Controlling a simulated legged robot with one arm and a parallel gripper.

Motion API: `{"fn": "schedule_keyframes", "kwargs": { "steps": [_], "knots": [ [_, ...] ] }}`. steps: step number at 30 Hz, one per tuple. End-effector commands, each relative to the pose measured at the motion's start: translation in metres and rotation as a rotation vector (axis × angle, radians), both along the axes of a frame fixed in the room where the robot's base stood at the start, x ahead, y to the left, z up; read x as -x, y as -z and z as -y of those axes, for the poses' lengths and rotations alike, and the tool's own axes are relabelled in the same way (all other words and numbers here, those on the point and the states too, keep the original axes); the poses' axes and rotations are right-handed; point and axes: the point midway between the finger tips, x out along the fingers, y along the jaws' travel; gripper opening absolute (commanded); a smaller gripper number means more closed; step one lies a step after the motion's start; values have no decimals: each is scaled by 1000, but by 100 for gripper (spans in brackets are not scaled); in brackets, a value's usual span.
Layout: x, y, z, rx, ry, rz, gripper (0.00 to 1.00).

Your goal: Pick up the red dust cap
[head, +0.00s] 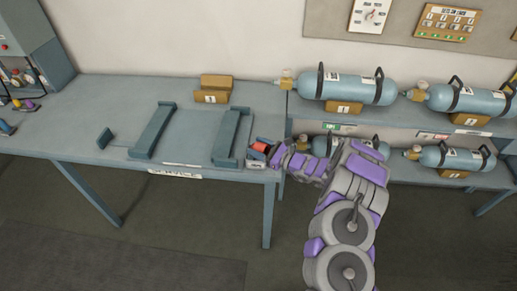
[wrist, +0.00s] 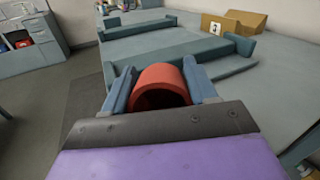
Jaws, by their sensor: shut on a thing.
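The red dust cap (wrist: 160,84) is a short hollow red cylinder with its open end towards the wrist camera. It sits between the two blue-grey fingers of my gripper (wrist: 160,92), which are shut on it. In the head view the cap (head: 260,147) is a small red patch at the front right corner of the workbench (head: 190,125). My gripper (head: 263,150) is there beside the right-hand cradle bar (head: 227,137). Whether the cap touches the bench is hidden.
A cardboard-coloured block (head: 212,96) lies at the back. Blue cylinders (head: 345,87) rest on shelves to the right. The bench's left part is mostly clear.

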Motion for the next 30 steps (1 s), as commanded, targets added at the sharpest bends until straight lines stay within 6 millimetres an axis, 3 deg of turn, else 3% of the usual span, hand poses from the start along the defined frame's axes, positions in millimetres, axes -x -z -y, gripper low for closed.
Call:
{"fn": "schedule_keyframes", "kwargs": {
  "steps": [8,16,30],
  "knots": [
    [0,-6,0,0,0,1,24],
    [-1,-43,0,-2,1,4,24],
    [101,-48,30,-4,6,-2,24]
  ]
}}
